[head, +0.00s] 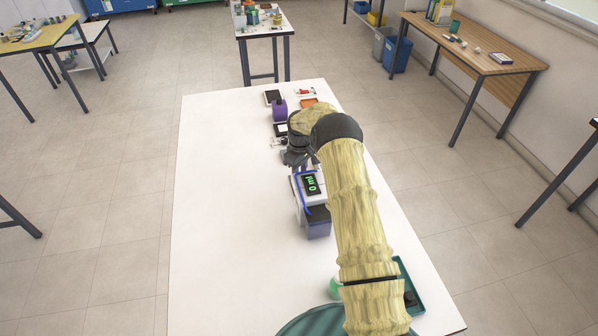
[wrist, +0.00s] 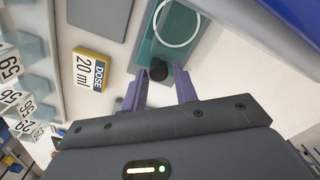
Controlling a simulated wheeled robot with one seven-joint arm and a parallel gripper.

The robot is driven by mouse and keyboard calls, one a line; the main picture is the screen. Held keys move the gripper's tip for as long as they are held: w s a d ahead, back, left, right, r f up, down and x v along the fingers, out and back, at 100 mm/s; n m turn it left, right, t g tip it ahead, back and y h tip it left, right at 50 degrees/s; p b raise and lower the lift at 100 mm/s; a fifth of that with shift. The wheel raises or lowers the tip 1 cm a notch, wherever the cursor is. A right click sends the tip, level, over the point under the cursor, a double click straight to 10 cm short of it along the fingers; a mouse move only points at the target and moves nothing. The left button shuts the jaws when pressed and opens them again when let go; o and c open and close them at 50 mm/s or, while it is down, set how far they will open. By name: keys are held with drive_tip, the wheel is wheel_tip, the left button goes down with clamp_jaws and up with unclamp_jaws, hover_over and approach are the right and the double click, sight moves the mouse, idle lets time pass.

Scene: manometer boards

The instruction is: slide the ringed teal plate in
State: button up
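The teal plate with a white ring (wrist: 170,47) shows at the top of the wrist view, in a pale frame. A short black knob (wrist: 158,70) stands at its near end. My gripper (wrist: 160,76) has its two purple-grey fingers apart, with the knob appearing between or just beyond their tips. Contact cannot be told. No object shows clearly held. In the head view my gripper (head: 294,160) is low over the white table, just beyond the box with a green-digit display (head: 311,184). I cannot make out the ringed plate there; my arm covers part of that area.
A yellow and white "DOSE 20 ml" label (wrist: 93,70) lies left of the fingers. A purple roll (head: 280,110) and small items stand farther along the white table (head: 225,200). A teal tray (head: 418,304) is at the near right. The table's left side is clear.

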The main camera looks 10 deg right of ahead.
drive_tip(key=shift+w+d, duration=0.1)
drive_tip(key=shift+w, duration=0.05)
drive_tip(key=shift+d+r, duration=0.25)
drive_tip(key=shift+r, duration=0.2)
wheel_tip(320, 180, up, 16)
drive_tip(key=b, duration=0.3)
drive_tip(key=shift+a+r, duration=0.25)
drive_tip(key=shift+c, duration=0.2)
